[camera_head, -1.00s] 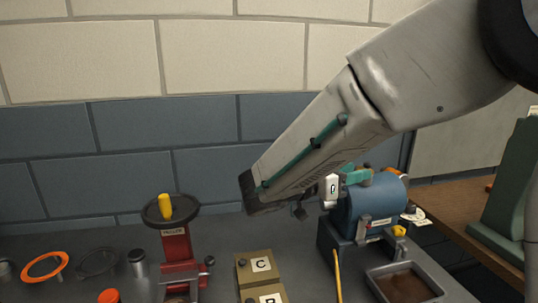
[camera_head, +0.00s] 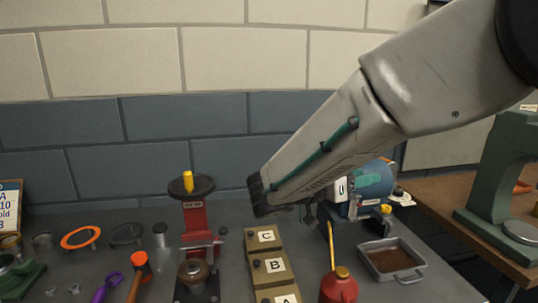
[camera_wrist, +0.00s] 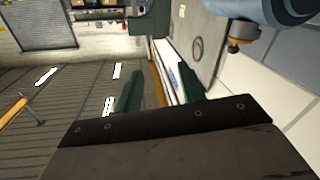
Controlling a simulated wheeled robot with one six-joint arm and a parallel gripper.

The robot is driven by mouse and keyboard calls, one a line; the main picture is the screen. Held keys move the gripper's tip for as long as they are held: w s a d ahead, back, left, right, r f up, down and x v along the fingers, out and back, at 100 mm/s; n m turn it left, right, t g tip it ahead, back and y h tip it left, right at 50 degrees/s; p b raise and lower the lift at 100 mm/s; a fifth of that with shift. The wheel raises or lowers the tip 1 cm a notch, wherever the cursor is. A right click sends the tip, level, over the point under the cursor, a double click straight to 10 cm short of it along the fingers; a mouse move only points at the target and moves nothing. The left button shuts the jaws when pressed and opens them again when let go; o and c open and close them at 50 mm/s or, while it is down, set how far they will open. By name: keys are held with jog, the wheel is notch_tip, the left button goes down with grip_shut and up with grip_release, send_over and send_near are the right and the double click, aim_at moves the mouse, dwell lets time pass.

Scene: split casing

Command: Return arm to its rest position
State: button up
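My arm (camera_head: 335,140) reaches from the upper right down to the left over the bench, held above it. Its dark lower end is in front of the blue wall, above the lettered blocks. In the wrist view, my gripper (camera_wrist: 159,70) shows two teal fingers standing apart with nothing between them. In the head view, teal parts that look like the fingers show against a blue drum-shaped machine (camera_head: 376,182), partly behind my arm. I cannot tell how far they are from the machine.
On the bench stand a red press (camera_head: 193,215), blocks marked C (camera_head: 266,238) and B (camera_head: 273,267), a red oil can (camera_head: 339,288) and a metal tray (camera_head: 391,260). An orange ring (camera_head: 81,237) lies left. A green machine (camera_head: 498,180) stands right on a wooden bench.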

jog(key=s+d+f+n+g+y, duration=0.5)
jog(key=s+f+n+g+y, duration=0.25)
jog(key=s+n, duration=0.4)
jog(key=s+d+r+t+y, duration=0.1)
jog(key=s+d+t+y, duration=0.1)
jog(key=s+y, duration=0.7)
jog(key=shift+s+r, duration=0.15)
jog(key=shift+s, duration=3.4)
jog(key=shift+t, duration=0.25)
